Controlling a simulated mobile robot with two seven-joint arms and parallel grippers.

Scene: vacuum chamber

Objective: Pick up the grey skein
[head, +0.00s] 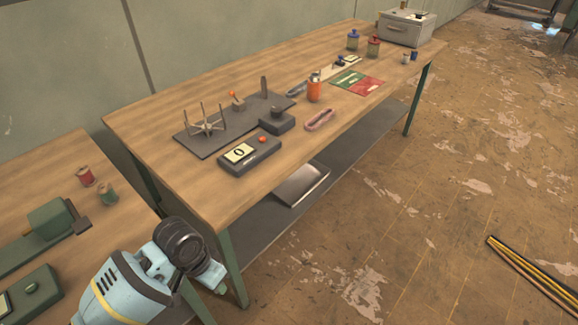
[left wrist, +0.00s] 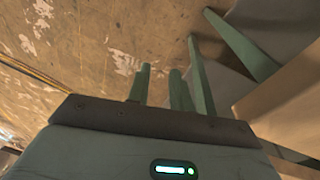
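A small dark grey bundle, which looks like the grey skein (head: 296,90), lies on the long wooden table (head: 150,115), just left of an orange bottle (head: 314,88). A pink skein (head: 320,120) lies nearer the table's front edge. My left arm (head: 135,285) comes in at the bottom left, low by the near table corner and well away from the grey bundle. My left gripper's housing (left wrist: 150,125) fills the bottom of the left wrist view, facing the floor and green table legs; I cannot make out its fingers. My right gripper is in neither view.
A dark board with a winder (head: 207,125) and a counter box (head: 249,153) stand left of the skeins. Red and green cards (head: 357,82), jars (head: 373,46) and a grey case (head: 405,28) stand farther back. A second table (head: 40,185) with spools is at left.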

